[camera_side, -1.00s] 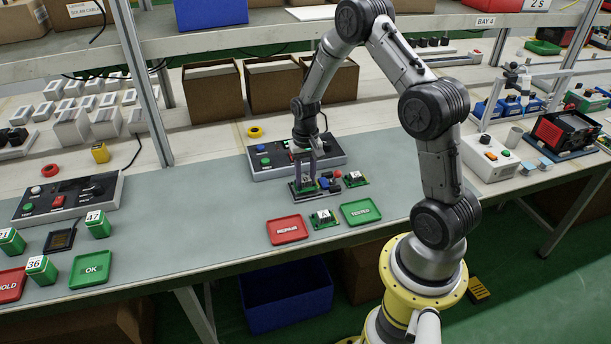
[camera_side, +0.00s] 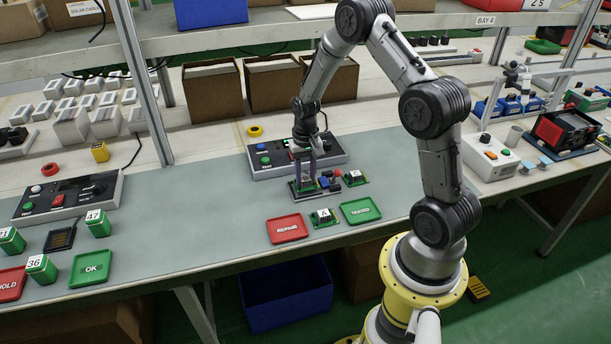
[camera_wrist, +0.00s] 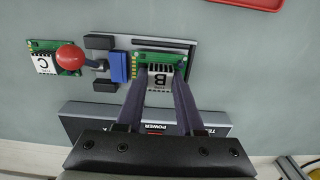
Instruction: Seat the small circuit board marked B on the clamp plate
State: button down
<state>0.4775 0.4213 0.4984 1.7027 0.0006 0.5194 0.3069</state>
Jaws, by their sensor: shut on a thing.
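The board marked B (camera_wrist: 160,68) is a small green circuit board with a white label. It lies at the clamp plate (camera_wrist: 190,48) in the wrist view, flat and within the plate's outline; whether it touches the plate I cannot tell. My gripper (camera_wrist: 155,85) is shut on board B, one finger on each side of its label. In the side view my gripper (camera_side: 306,184) points down at the clamp plate (camera_side: 297,194). The clamp's blue block (camera_wrist: 119,67) and red knob (camera_wrist: 70,56) stand just left of the board in the wrist view.
Board C (camera_wrist: 42,63) lies beside the clamp. Board A (camera_side: 323,217) lies between the red REPAIR tray (camera_side: 287,229) and the green TESTED tray (camera_side: 361,211). A control box (camera_side: 265,163) stands behind the clamp.

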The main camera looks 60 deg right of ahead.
jog(key=shift+f, duration=0.6)
jog(key=shift+c, duration=2.3)
grip_release()
jog(key=w+a+r+n+t, duration=0.1)
jog(key=a+r, duration=0.1)
jog(key=r, duration=0.9)
jog(key=w+a+r+t, duration=0.1)
jog(key=a+r, duration=0.1)
jog(key=r, duration=0.8)
jog(key=s+a+r+n+t, duration=0.2)
jog(key=s+a+r+n, duration=0.1)
jog(key=s+a+r, duration=0.45)
jog(key=s+a+n+t, duration=0.1)
jog(key=s+a+n, duration=0.4)
jog(key=s, duration=0.9)
jog(key=shift+s+a+t, duration=0.2)
jog(key=shift+a+t, duration=0.1)
jog(key=shift+a, duration=0.85)
